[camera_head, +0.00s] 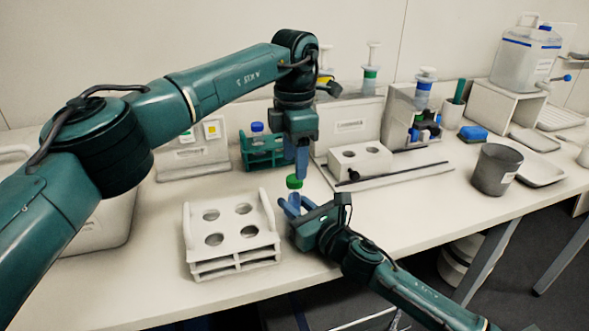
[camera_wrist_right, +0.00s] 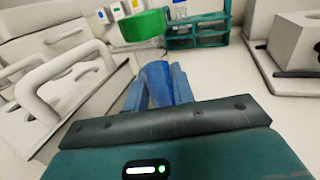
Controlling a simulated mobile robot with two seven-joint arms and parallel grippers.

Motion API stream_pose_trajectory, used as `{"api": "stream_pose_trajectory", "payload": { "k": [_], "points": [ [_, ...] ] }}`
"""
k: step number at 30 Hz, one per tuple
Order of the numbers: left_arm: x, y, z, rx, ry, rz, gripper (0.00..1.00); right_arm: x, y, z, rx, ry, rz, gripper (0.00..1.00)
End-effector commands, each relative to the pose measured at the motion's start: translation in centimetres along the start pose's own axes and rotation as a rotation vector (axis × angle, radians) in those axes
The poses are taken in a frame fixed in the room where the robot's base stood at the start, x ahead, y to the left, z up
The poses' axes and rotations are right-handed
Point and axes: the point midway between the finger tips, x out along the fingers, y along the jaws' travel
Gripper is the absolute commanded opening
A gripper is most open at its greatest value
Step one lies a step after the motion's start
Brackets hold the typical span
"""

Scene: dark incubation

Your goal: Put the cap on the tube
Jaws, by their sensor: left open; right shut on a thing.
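The green cap (camera_head: 293,182) is just above the tube and close below the fingertips of my left gripper (camera_head: 301,172), which points down and is open. In the right wrist view the green cap (camera_wrist_right: 143,26) is beyond the tube's end. My right gripper (camera_head: 293,204) is shut on the tube (camera_head: 295,200), whose blue body (camera_wrist_right: 160,82) stands between the fingers in the right wrist view. The fingers hide part of the tube. I cannot tell whether the cap touches the tube's top.
A white rack (camera_head: 232,238) with several holes stands left of my right gripper. A teal rack (camera_head: 262,152) with a blue-capped tube is behind. A white block with holes (camera_head: 360,163) and a grey bin (camera_head: 496,170) stand to the right.

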Motion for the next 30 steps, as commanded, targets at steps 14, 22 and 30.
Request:
{"api": "stream_pose_trajectory", "payload": {
  "k": [14,22,30],
  "points": [
    [-7.9,0.0,0.0,0.001,-0.001,-0.001,0.55,0.0,0.0,0.0,0.000,0.001,0.000,0.00],
    [-8.2,0.0,0.0,0.002,0.000,-0.001,0.55,0.0,0.0,0.0,0.000,0.000,0.000,0.00],
    [-8.1,0.0,0.0,0.001,0.000,-0.001,0.55,0.0,0.0,0.0,0.000,0.000,0.000,0.41]
  ]
}}
